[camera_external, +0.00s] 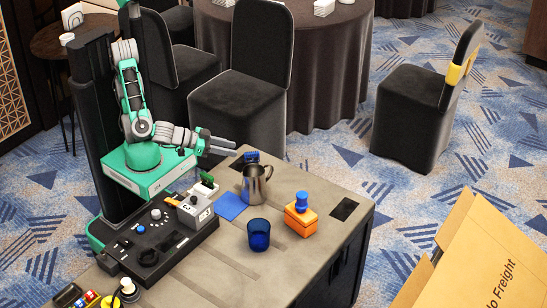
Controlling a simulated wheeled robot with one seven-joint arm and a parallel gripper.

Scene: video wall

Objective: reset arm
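My arm is green and grey and stands at the left of the table, bent at the elbow. My gripper (233,147) points to the right and hangs above the back left part of the table (310,262). Its two fingers look apart, with nothing between them. It is up and to the left of a metal pitcher (256,187) and touches nothing that I can see.
A blue cup (258,237), an orange block (300,222) with a blue piece on top and a flat blue square (231,206) are on the table. A black control console (155,245) lies at its left. Black chairs (240,105) stand behind; an open cardboard box (470,260) is at right.

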